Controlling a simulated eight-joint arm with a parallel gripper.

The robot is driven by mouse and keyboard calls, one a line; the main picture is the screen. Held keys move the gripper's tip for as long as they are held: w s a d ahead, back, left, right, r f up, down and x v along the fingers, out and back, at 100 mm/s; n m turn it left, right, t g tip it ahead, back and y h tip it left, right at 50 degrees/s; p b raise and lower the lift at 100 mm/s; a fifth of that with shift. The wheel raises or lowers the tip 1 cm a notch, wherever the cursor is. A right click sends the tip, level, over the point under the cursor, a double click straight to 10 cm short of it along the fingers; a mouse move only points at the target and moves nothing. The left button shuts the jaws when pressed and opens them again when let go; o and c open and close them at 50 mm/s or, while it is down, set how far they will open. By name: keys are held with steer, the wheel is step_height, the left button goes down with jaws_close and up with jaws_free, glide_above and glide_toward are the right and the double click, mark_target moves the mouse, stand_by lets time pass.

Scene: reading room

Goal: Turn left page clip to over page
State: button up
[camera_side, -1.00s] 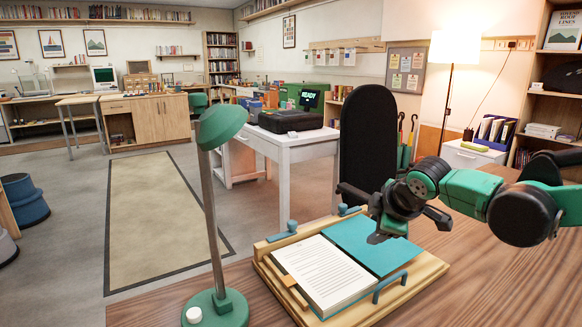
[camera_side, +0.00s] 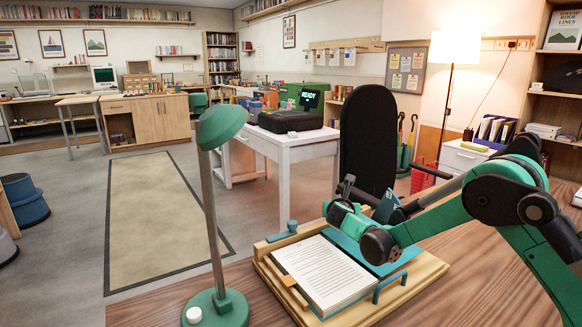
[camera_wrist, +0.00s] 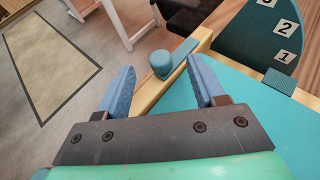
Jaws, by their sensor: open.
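An open book lies on a wooden stand (camera_side: 420,272); the left page (camera_side: 322,272) is white with printed lines, the right side teal (camera_side: 380,268). The left page clip (camera_side: 291,227), a blue-teal knob with a short bar, sits on the stand's back rail; its bar lies along the rail, off the page. My gripper (camera_wrist: 160,66) is open and empty. In the wrist view a clip (camera_wrist: 161,63) with a round knob shows between and beyond its blue fingers; I cannot tell which clip. In the side view my arm hides the right-hand clip and part of the teal side.
A green desk lamp (camera_side: 217,303) stands on the table left of the stand. A blue handle (camera_side: 389,286) is at the stand's front. A dark teal panel with white number tiles (camera_wrist: 285,30) is close to my right finger. Bare tabletop (camera_side: 470,300) lies to the right.

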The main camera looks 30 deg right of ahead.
steer(key=shift+x, duration=1.2)
jaws_close()
steer(key=shift+a, duration=0.1)
steer(key=m+g+h, duration=0.2)
steer(key=m+g, duration=0.1)
steer(key=shift+w+a+h, duration=0.1)
steer(key=shift+w+h, duration=0.1)
steer(key=shift+h, duration=0.1)
steer(key=shift+m+g+h, duration=0.4)
steer(key=shift+m+g, duration=0.9)
steer(key=shift+g, duration=0.4)
